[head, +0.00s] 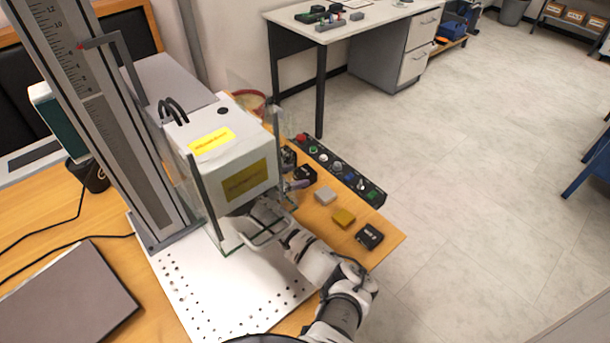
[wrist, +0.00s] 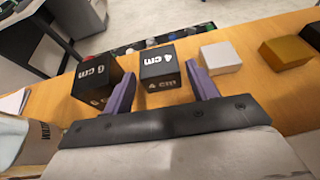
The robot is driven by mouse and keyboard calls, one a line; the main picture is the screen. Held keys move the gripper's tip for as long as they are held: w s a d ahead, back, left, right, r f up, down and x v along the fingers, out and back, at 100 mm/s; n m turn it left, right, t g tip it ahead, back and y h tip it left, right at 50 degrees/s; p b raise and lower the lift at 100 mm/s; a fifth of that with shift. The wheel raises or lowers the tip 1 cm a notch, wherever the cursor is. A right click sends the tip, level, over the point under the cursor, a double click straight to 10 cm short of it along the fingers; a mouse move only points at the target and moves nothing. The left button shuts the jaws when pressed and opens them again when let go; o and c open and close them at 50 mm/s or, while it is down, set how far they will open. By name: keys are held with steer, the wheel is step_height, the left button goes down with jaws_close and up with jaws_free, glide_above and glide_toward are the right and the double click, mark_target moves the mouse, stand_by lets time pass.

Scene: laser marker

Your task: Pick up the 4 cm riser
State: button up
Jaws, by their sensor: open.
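The 4 cm riser (wrist: 160,66) is a black block with white "4 cm" lettering on its top and near side. In the head view it is a small black block (head: 306,174) on the wooden table, partly hidden. My gripper (wrist: 161,77) is open, with one purple finger on each side of the riser's near part in the wrist view. The left finger lies in the gap between the 4 cm riser and the black 6 cm riser (wrist: 96,76). The right finger is close to the 4 cm riser's right side; I cannot tell whether either finger touches it.
A light grey block (wrist: 221,57), a gold block (wrist: 285,51) and another black block (head: 370,236) stand to the right along the table. A button panel (head: 342,172) lies behind the row. The white laser head (head: 222,150) hangs close to my gripper.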

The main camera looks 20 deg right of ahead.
mark_target(305, 171)
steer(key=shift+p+x, duration=0.5)
steer(key=shift+x, duration=1.9)
steer(key=shift+a, duration=0.1)
steer(key=shift+w, duration=0.1)
steer(key=c, duration=0.9)
